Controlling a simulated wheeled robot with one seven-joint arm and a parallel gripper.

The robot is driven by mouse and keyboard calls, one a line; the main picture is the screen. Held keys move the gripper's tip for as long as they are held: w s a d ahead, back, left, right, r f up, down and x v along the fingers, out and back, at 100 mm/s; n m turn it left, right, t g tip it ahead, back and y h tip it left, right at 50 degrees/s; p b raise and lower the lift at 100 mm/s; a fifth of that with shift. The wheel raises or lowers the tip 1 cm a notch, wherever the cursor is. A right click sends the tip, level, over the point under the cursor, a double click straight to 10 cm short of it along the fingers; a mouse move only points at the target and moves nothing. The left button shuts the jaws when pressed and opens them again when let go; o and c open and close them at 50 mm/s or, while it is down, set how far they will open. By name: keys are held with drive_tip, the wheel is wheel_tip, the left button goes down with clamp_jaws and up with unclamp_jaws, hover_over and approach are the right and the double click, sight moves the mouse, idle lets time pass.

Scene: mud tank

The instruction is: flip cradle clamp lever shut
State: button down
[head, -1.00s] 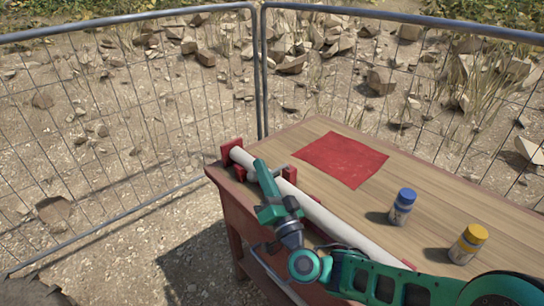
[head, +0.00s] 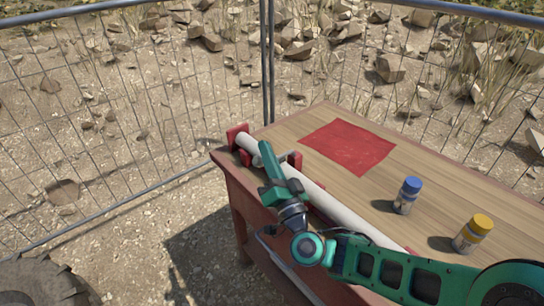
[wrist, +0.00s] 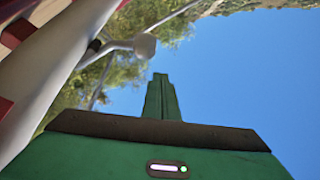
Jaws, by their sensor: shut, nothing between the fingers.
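A long white pipe (head: 340,210) lies in red cradle brackets (head: 238,131) along the table's near left edge. The pipe also crosses the left of the wrist view (wrist: 55,65). A grey clamp lever (head: 285,157) sits at the second bracket, just beyond my gripper in the head view. In the wrist view the lever (wrist: 145,45) shows as a thin rod with a rounded grey end, close to my fingertips. My gripper (head: 264,146) is shut and empty, its fingers beside the pipe. Its closed fingers (wrist: 160,82) point up in the wrist view. Contact with the lever cannot be told.
A red cloth (head: 348,146) lies flat on the wooden table (head: 310,126). A blue-capped bottle (head: 406,195) and a yellow-capped bottle (head: 473,234) stand to the right. A wire fence (head: 120,100) runs behind and left of the table.

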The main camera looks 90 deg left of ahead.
drive_tip(key=s+d+r, duration=0.4)
drive_tip(key=s+r, duration=0.4)
drive_tip(key=s, duration=0.2)
drive_tip(key=shift+s+d+r, duration=0.25)
drive_tip(key=shift+s+r, duration=0.1)
drive_tip(key=shift+r, duration=0.05)
drive_tip(key=shift+w, duration=0.1)
